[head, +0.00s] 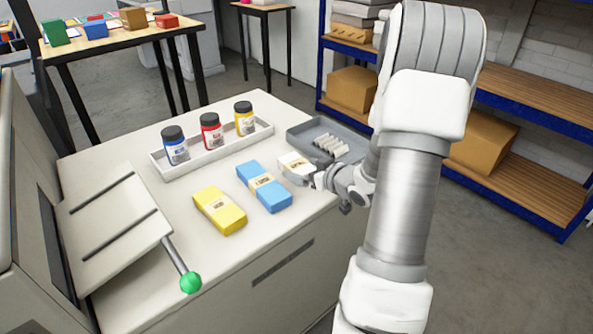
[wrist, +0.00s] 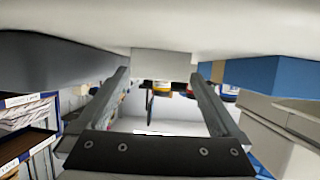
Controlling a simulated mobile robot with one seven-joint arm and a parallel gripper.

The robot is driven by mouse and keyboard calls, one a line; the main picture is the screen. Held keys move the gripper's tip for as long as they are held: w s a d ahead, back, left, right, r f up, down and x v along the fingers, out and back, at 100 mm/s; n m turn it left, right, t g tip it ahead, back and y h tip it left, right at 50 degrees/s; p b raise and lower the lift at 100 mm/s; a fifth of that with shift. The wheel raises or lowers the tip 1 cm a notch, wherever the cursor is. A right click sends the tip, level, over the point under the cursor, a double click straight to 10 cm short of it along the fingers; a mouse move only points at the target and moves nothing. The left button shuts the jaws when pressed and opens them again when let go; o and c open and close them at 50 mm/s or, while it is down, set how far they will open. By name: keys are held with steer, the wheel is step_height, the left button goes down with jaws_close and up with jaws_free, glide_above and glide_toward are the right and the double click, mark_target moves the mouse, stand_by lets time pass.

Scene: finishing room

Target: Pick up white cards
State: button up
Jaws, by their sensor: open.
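The white cards (head: 294,161) are a small white pack with a tan band. They lie on the cream worktop (head: 125,210), right of the blue card pack (head: 268,190). My gripper (head: 311,177) is low at the near right end of the white cards, partly hiding them. In the wrist view, which looks upside down, my gripper (wrist: 160,74) is open, with a finger on each side of the white pack (wrist: 164,62). I cannot tell whether the fingers touch it. The blue pack (wrist: 252,76) shows to the right of the fingers there.
A yellow card pack (head: 220,210) lies left of the blue one. A white tray (head: 190,163) with three ink bottles stands behind. A grey tray (head: 309,130) with pale rolls is close behind my gripper. A green-knobbed lever (head: 190,282) is at the left front.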

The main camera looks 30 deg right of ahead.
mark_target(297, 165)
steer(key=x, duration=0.3)
steer(key=shift+w+d+b, duration=0.1)
steer(key=shift+w+b, duration=0.05)
steer(key=shift+b, duration=0.2)
steer(key=shift+c, duration=0.2)
steer(key=c, duration=1.4)
steer(key=shift+r, duration=0.1)
steer(key=shift+r+p, duration=0.35)
steer(key=shift+r, duration=0.2)
steer(key=r, duration=0.1)
steer(key=r+p, duration=0.2)
steer(key=shift+s+d+r, duration=0.3)
steer(key=shift+s+r, duration=0.1)
steer(key=s+d+r+p, duration=0.1)
steer(key=s+d+r, duration=0.1)
steer(key=s, duration=0.1)
steer(key=s+d+r+p, duration=0.1)
steer(key=s+r, duration=0.1)
steer(key=s, duration=0.1)
steer(key=s+d+r+p, duration=0.1)
steer(key=s+d+r, duration=0.1)
steer(key=s, duration=0.1)
steer(key=shift+d, duration=0.3)
steer(key=shift+p, duration=0.3)
